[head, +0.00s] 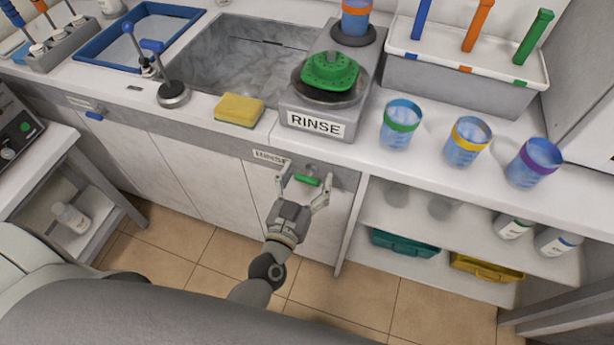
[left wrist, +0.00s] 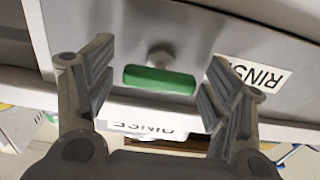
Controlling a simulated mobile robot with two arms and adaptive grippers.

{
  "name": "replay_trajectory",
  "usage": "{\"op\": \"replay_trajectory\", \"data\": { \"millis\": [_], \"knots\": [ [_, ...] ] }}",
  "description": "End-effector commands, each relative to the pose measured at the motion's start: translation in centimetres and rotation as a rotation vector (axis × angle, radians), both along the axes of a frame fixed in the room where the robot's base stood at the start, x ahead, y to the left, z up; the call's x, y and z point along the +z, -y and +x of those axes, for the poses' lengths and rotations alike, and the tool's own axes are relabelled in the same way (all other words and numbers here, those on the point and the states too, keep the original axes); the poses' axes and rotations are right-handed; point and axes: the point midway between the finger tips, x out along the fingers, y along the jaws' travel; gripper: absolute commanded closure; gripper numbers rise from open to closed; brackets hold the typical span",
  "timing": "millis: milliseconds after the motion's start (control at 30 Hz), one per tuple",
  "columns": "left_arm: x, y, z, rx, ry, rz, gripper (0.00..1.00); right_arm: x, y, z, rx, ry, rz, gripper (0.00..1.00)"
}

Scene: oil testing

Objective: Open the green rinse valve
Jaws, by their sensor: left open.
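The green rinse valve (head: 307,180) is a short bar handle on a grey stem, on the cabinet front below the counter. A RINSE label (head: 271,157) is beside it. In the left wrist view the green handle (left wrist: 159,79) lies crosswise between the spread fingers. My left gripper (head: 304,187) is open around the handle, one finger toward each end. In the left wrist view my left gripper (left wrist: 153,88) shows gaps between the fingers and the handle ends. My right gripper is not in view.
Above the valve stands the RINSE station (head: 316,123) with a green brush disc. A yellow sponge (head: 239,109) lies by the sink (head: 240,60). Banded cups (head: 400,124) stand along the counter's right. Below right is an open shelf (head: 440,262) with trays and bottles.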

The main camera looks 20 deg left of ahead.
Motion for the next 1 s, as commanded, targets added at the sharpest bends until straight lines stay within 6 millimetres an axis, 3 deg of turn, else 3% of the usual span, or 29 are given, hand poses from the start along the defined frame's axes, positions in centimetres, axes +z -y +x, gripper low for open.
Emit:
{"op": "replay_trajectory", "data": {
  "millis": [300, 667, 1000],
  "knots": [
    [-0.01, 0.0, 0.2, 0.0, 0.0, 0.0, 0.25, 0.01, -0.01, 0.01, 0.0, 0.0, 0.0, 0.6],
    [0.0, -0.01, 0.18, 0.0, 0.0, 0.0, 0.71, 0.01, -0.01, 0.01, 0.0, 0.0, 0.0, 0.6],
    [0.1, -0.02, 0.2, 0.001, -0.001, -0.054, 0.71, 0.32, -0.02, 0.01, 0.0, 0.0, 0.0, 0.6]
  ]
}}
